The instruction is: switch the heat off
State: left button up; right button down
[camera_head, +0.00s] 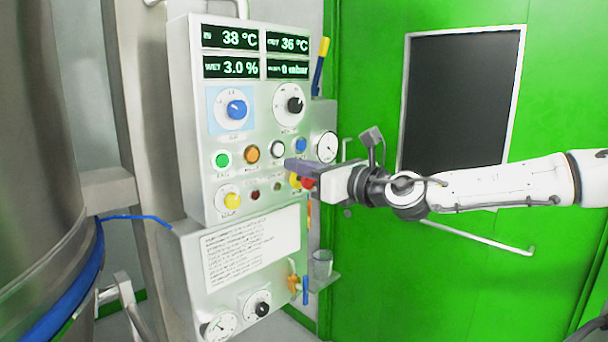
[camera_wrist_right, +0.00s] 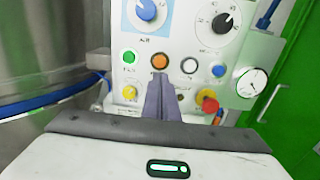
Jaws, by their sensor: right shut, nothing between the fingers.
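The grey control panel (camera_head: 255,110) carries two dials and rows of buttons. A blue knob (camera_head: 236,108) sits on a light blue plate, and a black knob (camera_head: 294,104) is to its right. Below them are green (camera_head: 222,160), orange (camera_head: 251,154), white (camera_head: 278,149) and blue (camera_head: 300,145) buttons. The labels are too small to read. My right gripper (camera_head: 291,164) is shut and empty, in front of the panel. In the right wrist view its fingertips (camera_wrist_right: 160,84) appear just below the orange button (camera_wrist_right: 159,61); contact cannot be told. My left gripper is not in view.
A yellow knob (camera_head: 232,201) and a red emergency knob (camera_wrist_right: 207,101) sit low on the panel. Displays (camera_head: 230,38) read 38 °C, 36 °C and 3.0 %. A gauge (camera_head: 327,147) is at the panel's right, a steel vessel (camera_head: 35,150) at left, a green door (camera_head: 375,100) behind.

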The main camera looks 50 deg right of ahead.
jog(key=shift+s, duration=0.75)
jog(key=shift+f, duration=0.1)
